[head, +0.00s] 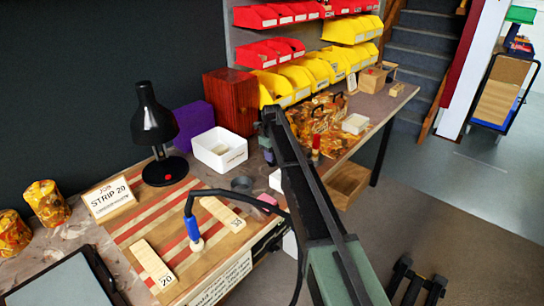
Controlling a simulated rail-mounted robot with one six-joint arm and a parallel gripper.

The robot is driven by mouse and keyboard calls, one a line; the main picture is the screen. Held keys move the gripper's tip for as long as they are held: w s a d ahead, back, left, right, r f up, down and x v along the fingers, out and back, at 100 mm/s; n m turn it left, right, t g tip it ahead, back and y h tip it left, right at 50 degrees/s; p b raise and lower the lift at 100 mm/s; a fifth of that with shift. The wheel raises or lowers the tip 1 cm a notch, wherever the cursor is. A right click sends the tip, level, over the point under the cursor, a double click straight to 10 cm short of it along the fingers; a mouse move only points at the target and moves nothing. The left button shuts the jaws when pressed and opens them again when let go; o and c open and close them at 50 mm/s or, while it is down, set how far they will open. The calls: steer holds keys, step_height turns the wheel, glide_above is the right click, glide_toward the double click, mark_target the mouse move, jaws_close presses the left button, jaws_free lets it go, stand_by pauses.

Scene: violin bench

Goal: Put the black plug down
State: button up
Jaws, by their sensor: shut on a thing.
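In the head view my gripper (269,158) hangs at the far end of my arm, just right of the white bin on the bench. It is small and dark in this view, and its fingers are hard to make out. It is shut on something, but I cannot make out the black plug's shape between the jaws. I cannot tell whether the held thing touches the bench top.
A black lamp (154,130), white bin (219,150) and dark round cup (242,184) stand nearby. A blue-handled tool (193,229) with a black cable stands on the striped board (125,228). Yellow and red bins line the back. A small red-topped item (315,152) stands to the right.

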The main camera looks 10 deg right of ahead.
steer(key=o, duration=0.9)
steer(key=shift+o, duration=0.2)
step_height(320, 180, up, 12)
steer(key=p, duration=1.2)
steer(key=shift+r+p, duration=0.2)
steer(key=shift+p, duration=0.15)
steer(key=s+n, duration=2.8)
steer(key=s, duration=1.4)
steer(key=shift+s, duration=0.2)
steer(key=shift+f, duration=0.1)
